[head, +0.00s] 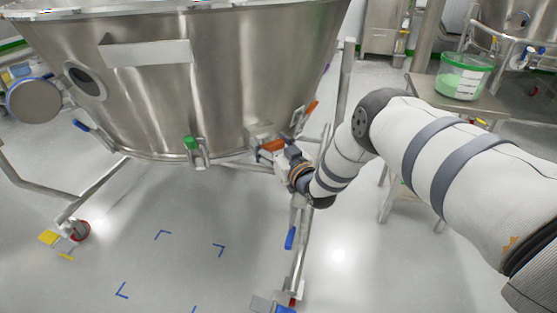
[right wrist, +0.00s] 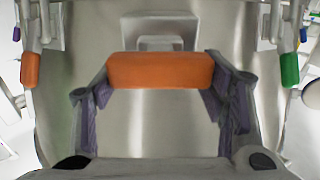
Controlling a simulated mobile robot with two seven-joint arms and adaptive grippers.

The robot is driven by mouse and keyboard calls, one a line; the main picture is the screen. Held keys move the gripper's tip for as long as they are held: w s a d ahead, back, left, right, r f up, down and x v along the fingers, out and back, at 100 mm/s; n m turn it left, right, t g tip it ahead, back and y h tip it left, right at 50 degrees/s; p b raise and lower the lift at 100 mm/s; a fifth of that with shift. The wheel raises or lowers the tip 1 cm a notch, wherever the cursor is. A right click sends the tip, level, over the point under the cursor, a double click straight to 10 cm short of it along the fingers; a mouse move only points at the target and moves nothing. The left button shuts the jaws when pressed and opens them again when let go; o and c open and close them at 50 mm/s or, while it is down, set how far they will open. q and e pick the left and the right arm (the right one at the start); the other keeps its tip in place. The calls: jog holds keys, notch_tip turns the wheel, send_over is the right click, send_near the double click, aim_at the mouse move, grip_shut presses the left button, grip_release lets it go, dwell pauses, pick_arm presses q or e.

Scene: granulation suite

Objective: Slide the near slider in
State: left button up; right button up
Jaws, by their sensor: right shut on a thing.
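The near slider shows as an orange block-shaped handle (head: 272,145) on a grey metal bracket low on the side of the large steel vessel (head: 215,85). In the right wrist view the orange handle (right wrist: 160,70) spans the space between the two fingers, with its grey bracket (right wrist: 160,28) behind it. My right gripper (head: 277,151) is shut on this handle; it also shows in the right wrist view (right wrist: 158,80), one finger at each end of the handle. How far the slider is out is hard to tell. My left gripper is not in view.
A green-topped fitting (head: 191,144) and another orange handle (head: 311,107) are on the vessel's lower side. Steel frame legs (head: 298,255) stand below. A bench (head: 470,103) with a green-lidded tub (head: 462,78) is at the right. The floor (head: 185,245) beneath is mostly clear.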

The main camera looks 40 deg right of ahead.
jog(key=shift+w+r, duration=0.15)
jog(key=shift+w, duration=0.1)
jog(key=o, duration=1.7)
jog(key=shift+s, duration=0.25)
jog(key=s+a, duration=0.1)
jog(key=s, duration=1)
jog(key=shift+s, duration=0.25)
